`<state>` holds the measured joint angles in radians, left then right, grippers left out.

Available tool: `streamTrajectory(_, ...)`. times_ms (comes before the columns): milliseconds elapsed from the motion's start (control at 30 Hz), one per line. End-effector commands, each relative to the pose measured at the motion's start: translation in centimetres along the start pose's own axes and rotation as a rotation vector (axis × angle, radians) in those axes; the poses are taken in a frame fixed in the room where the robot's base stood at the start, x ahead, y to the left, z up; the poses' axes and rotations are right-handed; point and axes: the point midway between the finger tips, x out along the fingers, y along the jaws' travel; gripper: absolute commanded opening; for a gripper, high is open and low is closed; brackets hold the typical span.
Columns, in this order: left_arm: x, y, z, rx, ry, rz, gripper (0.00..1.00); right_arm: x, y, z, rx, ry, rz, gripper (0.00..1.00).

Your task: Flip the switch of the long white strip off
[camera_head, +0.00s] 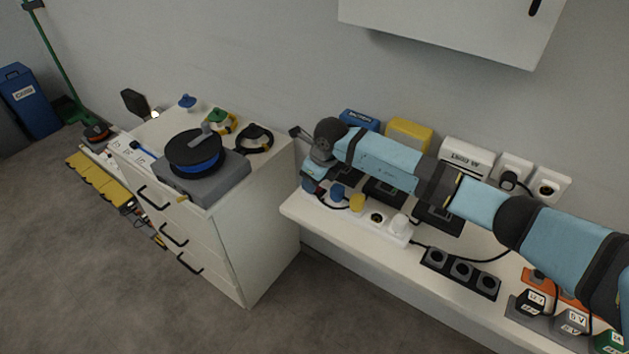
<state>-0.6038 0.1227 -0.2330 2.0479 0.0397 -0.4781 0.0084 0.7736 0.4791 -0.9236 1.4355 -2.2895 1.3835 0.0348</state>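The long white strip (378,229) lies on the white bench, running from below my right wrist toward the lower right. A blue plug (337,192), a yellow plug (357,202) and a white plug (399,223) sit on it, with a dark open socket between the yellow and white ones. My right arm reaches in from the right above the bench. My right gripper (311,182) points down at the strip's left end and hides that end. I cannot see the switch clearly, or whether the fingers touch it or are open. My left gripper is out of view.
A short black strip (461,270) lies to the right, with labelled adapters (569,321) beyond it. Blue, yellow and white boxes (408,134) stand along the wall. A drawer unit (262,226) carrying a cable reel (193,154) stands left. A cabinet (457,29) hangs above.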

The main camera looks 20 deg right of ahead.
Motion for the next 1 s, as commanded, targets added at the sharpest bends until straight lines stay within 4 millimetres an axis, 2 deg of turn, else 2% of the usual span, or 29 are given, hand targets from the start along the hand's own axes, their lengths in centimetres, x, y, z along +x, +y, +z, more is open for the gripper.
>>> streamTrajectory(300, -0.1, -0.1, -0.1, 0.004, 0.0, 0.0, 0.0, -7.2, -0.1, 0.1, -0.003, -0.004, -0.003, 0.49)
streamTrajectory(500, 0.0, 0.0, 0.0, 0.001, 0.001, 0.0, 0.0, -10.8, -0.1, 0.0, -0.001, -0.002, -0.002, 0.49)
streamTrajectory(700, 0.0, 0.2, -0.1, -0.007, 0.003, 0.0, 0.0, -12.5, 0.0, 0.0, -0.001, -0.001, -0.001, 0.49)
streamTrajectory(1000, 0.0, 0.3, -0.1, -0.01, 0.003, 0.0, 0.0, -12.7, 0.0, 0.0, -0.001, 0.0, 0.0, 0.49)
